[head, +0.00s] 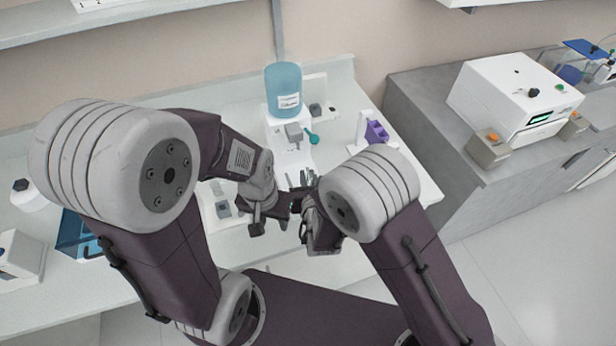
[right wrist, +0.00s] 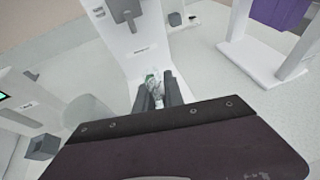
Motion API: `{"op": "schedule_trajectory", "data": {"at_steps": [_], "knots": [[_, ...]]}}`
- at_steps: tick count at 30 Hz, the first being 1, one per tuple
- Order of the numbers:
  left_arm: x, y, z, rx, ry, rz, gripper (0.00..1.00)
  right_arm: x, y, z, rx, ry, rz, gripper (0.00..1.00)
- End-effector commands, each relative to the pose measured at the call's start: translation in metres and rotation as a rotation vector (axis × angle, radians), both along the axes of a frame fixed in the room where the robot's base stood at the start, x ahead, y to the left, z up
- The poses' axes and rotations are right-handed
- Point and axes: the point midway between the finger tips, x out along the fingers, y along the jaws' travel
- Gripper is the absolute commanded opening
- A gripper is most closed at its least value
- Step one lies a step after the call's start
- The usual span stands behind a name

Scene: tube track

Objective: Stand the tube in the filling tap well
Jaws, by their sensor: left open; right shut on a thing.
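The filling tap station (head: 290,157) is a white stand with a blue bottle (head: 284,92) on top, a grey tap (head: 293,132) and a teal lever (head: 313,139). My right gripper (head: 304,181) is in front of its lower part, shut on the tube. In the right wrist view the tube (right wrist: 152,79) is small and clear with green marks, between the dark fingertips (right wrist: 158,92). The station's white body (right wrist: 135,45) and tap (right wrist: 124,14) are beyond it. The well is not clearly visible. My left gripper (head: 270,222) is open, close beside and below the right one.
A purple rack (head: 376,131) on a white stand is right of the station. A white machine with a green display (head: 520,95) stands on the grey counter. A blue tray (head: 75,236) and white devices are at the left. Both arms crowd the front.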

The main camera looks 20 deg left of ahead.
Motion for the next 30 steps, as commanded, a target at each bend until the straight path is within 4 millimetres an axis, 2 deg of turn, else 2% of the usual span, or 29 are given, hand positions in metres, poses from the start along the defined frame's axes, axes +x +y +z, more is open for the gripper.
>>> {"op": "schedule_trajectory", "data": {"at_steps": [22,30], "knots": [[0.000,0.000,-0.016,0.000,0.000,0.000,0.40,0.000,0.000,-0.013,0.000,0.000,0.000,0.00],[0.000,0.000,-0.016,0.000,0.000,0.000,0.40,0.000,0.000,-0.013,0.000,0.000,0.000,0.00]]}}
